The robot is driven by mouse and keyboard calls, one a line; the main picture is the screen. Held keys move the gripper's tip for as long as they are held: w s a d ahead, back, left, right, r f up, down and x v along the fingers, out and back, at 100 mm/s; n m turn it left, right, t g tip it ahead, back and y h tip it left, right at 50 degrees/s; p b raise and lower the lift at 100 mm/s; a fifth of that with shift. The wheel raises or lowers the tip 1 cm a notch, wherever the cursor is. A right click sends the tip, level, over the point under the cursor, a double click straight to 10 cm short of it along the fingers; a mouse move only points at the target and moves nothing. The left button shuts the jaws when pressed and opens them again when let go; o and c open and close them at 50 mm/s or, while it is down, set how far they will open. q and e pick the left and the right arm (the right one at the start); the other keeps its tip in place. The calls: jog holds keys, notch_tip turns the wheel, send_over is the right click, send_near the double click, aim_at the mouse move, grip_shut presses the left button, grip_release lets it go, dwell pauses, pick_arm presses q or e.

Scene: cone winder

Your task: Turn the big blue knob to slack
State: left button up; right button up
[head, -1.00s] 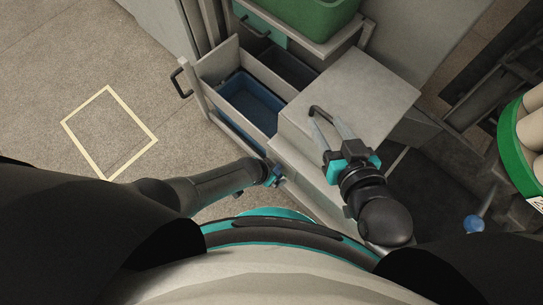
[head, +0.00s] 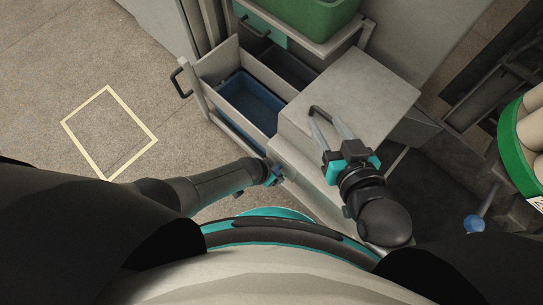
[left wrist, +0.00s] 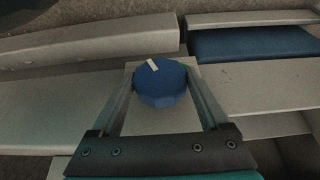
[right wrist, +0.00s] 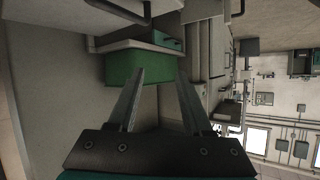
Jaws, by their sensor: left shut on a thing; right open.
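The big blue knob (left wrist: 162,85) sits on a pale plate in the left wrist view, with a white pointer mark on its upper face, a little left of centre. My left gripper (left wrist: 162,92) has one finger on each side of the knob and is shut on it. In the head view my left gripper (head: 275,175) is at the near side of the grey cabinet, and the knob is mostly hidden there. My right gripper (head: 328,125) is open over the cabinet's grey top; no held object shows between its fingers. The mark's scale cannot be read.
An open drawer (head: 205,68) with a blue bin (head: 250,103) inside is left of the grey box (head: 362,92). A green crate (head: 315,15) stands behind. A round green-rimmed holder (head: 513,150) with pale cones and a blue ball (head: 473,223) are at right. Floor at left is clear.

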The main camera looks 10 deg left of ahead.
pick_arm(q)
jog(key=shift+a+f+b, duration=0.1)
jog(key=shift+a+b, duration=0.05)
jog(key=shift+b, duration=0.15)
jog(key=shift+c, duration=0.3)
jog(key=shift+w+g+h+b, duration=0.1)
jog(key=shift+g+h+b, duration=0.2)
jog(key=shift+a+f+n+g+h+b, duration=0.15)
jog(key=shift+n+g+h+b, duration=0.15)
jog(key=shift+g+h+b, duration=0.35)
pick_arm(e)
jog(key=a+r+t, duration=0.1)
jog(key=t, duration=0.1)
jog(key=s+a+r+t+y, duration=0.1)
jog(key=t, duration=0.1)
jog(key=shift+a+r+m+y, duration=0.2)
jog(key=shift+m+y, duration=0.1)
jog(key=shift+m, duration=0.1)
pick_arm(q)
jog(key=shift+a+h, duration=0.15)
jog(key=shift+h, duration=0.2)
jog(key=shift+w+a+n+g+h, duration=0.35)
jog(key=shift+w+a, duration=0.2)
jog(key=shift+w, duration=0.25)
jog(key=shift+s+d+h, duration=0.45)
jog(key=shift+s+d, duration=0.05)
jog(key=shift+s, duration=0.05)
